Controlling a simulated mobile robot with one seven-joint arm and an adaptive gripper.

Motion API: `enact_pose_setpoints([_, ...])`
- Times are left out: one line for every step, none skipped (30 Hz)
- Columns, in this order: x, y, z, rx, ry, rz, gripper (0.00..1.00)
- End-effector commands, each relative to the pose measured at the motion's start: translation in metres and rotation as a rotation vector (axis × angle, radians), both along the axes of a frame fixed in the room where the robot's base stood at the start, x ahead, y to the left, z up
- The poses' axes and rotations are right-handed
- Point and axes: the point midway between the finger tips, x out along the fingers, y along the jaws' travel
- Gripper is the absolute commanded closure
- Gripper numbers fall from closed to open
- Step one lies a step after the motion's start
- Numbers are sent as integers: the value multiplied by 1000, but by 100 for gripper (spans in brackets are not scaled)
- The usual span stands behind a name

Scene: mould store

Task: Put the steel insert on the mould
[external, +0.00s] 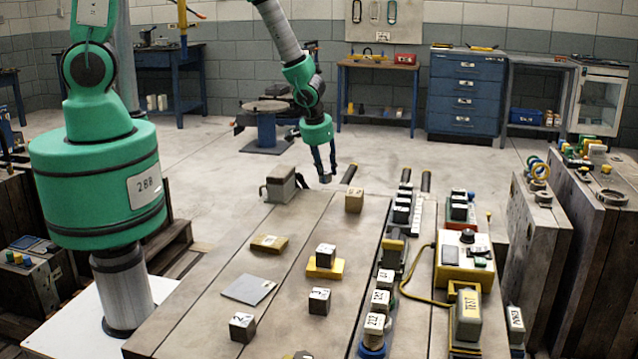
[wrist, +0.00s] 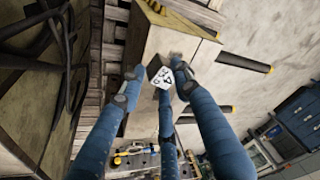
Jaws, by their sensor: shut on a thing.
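My gripper (external: 325,172) hangs beyond the far edge of the bench, with its fingers pointing down. In the wrist view its blue fingers (wrist: 160,85) close around a small dark block with a white marked face (wrist: 165,77), which looks like the steel insert. I cannot tell for certain which piece is the mould. A yellow base (external: 325,268) carries a dark block with a white marked top (external: 326,250).
A tan cube (external: 354,201) and a grey block (external: 281,186) stand near the far edge. A grey plate (external: 248,289) and dark marked blocks (external: 319,301) (external: 242,326) lie nearer. A yellow-grey control box (external: 463,262) with a cable stands right.

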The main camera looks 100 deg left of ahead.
Motion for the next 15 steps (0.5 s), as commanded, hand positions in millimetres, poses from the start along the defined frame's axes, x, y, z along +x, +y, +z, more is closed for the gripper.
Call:
enact_pose_setpoints([1, 0, -7, 0, -1, -1, 100])
enact_pose_setpoints([1, 0, -10, 0, -1, -1, 100])
enact_pose_setpoints([1, 0, -13, 1, -2, 0, 100])
enact_pose_setpoints([1, 1, -15, 1, -2, 0, 100])
enact_pose_setpoints([1, 1, -16, 1, -2, 0, 100])
enact_pose_setpoints([1, 0, -17, 1, -3, -1, 100])
enact_pose_setpoints([1, 0, -17, 1, -3, -1, 100])
enact_pose_setpoints([1, 0, -18, 1, -3, -1, 100])
enact_pose_setpoints([1, 0, -17, 1, -2, 0, 100])
enact_pose_setpoints([1, 0, -17, 1, -2, 0, 100])
enact_pose_setpoints([1, 0, -17, 1, -2, 0, 100])
enact_pose_setpoints([1, 0, -17, 1, -2, 0, 100])
enact_pose_setpoints([1, 0, -17, 1, -2, 0, 100])
enact_pose_setpoints([1, 0, -17, 1, -2, 0, 100])
enact_pose_setpoints([1, 0, -17, 1, -2, 0, 100])
